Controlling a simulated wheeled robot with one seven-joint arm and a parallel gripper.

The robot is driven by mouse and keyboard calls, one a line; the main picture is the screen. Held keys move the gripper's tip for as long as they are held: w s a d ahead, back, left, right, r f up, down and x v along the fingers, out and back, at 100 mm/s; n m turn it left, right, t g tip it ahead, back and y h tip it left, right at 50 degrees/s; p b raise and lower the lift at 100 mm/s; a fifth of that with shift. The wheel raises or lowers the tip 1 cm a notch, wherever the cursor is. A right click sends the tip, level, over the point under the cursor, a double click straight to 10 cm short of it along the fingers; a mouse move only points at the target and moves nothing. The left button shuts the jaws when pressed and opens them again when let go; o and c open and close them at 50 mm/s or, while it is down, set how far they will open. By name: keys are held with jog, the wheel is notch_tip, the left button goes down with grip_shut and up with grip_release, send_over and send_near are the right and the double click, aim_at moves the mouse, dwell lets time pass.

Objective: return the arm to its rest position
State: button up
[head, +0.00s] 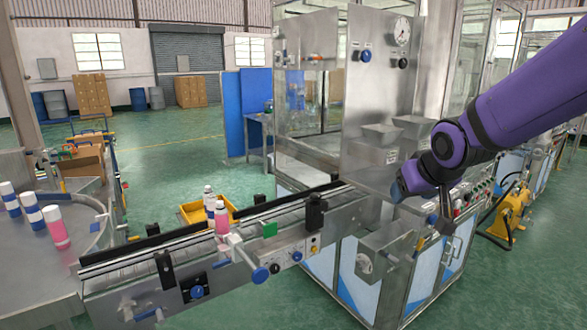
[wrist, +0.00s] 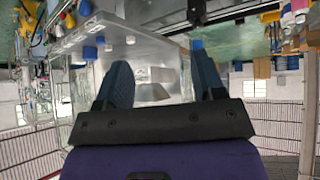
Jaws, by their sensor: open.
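My gripper (wrist: 160,62) shows in the wrist view with its two blue-grey fingers spread apart and nothing between them. The wrist picture is upside down, and the metal machine lies beyond the fingers. In the head view my purple arm reaches in from the right, bent in front of the machine cabinet (head: 375,100). Its end hangs near the cabinet's front, above the lower panels; the fingers are hard to make out there. Whether anything touches the machine cannot be told.
A yellow crate (head: 192,212) sits behind the conveyor. Yellow equipment (head: 508,218) stands at right. Green floor is open behind.

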jog(key=s+d+r+g, duration=0.1)
jog(key=s+d+r, duration=0.1)
jog(key=s, duration=0.6)
jog(key=s+d+r+m, duration=0.1)
jog(key=s+d, duration=0.1)
jog(key=s, duration=0.6)
jog(key=s+d+r+g, duration=0.1)
jog(key=s+d+r, duration=0.1)
jog(key=s, duration=0.6)
jog(key=shift+r+m+g+h, duration=0.3)
jog(key=shift+r+m, duration=0.05)
jog(key=shift+m, duration=0.05)
